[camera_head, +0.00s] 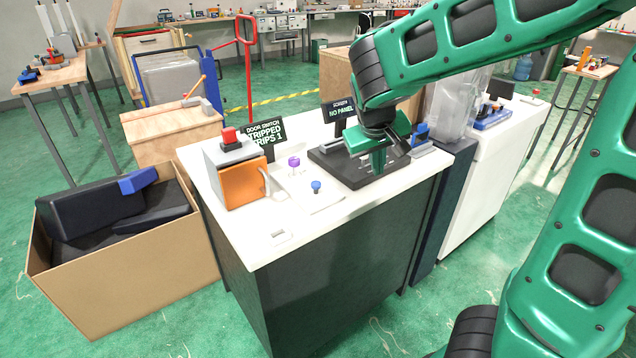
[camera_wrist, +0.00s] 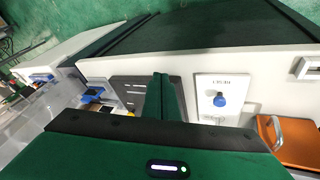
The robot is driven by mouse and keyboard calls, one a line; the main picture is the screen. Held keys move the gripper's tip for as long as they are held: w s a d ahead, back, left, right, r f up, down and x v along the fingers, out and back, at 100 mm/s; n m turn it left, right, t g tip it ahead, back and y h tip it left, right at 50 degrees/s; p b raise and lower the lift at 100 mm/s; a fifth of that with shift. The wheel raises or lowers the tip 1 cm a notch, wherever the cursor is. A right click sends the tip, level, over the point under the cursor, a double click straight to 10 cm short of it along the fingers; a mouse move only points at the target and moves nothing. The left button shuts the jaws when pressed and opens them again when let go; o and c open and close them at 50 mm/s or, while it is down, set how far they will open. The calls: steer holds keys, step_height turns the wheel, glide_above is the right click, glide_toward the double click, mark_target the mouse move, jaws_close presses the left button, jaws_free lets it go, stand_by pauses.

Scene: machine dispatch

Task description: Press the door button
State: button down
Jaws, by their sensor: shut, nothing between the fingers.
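A grey box (camera_head: 213,158) with an orange door (camera_head: 243,184) and a pale handle stands at the left of the white counter. A red button (camera_head: 229,136) sits on its top. The orange door also shows at the lower right of the wrist view (camera_wrist: 296,143); the red button is not visible there. My gripper (camera_head: 378,160) is shut and empty, above the dark slotted fixture (camera_head: 340,169), right of both buttons.
A purple knob (camera_head: 294,162) stands between box and fixture. A sign (camera_head: 265,133) reading "DOOR SWITCH TRIPPED" stands behind the box; a "NO PANEL" screen (camera_head: 339,110) stands behind the fixture. A cardboard box (camera_head: 160,262) with dark items is left of the counter. The counter's front is mostly clear.

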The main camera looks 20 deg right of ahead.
mark_target(315, 185)
steer(key=w+a+r+n+t, duration=0.3)
steer(key=w+a, duration=0.7)
steer(key=a, duration=0.2)
steer(key=shift+a+r+n+t+h, duration=0.25)
steer(key=shift+a+n+t+h, duration=0.05)
steer(key=shift+t+h, duration=0.1)
steer(key=shift+f, duration=4.45)
steer(key=shift+s+f, duration=0.25)
steer(key=shift+f, duration=0.05)
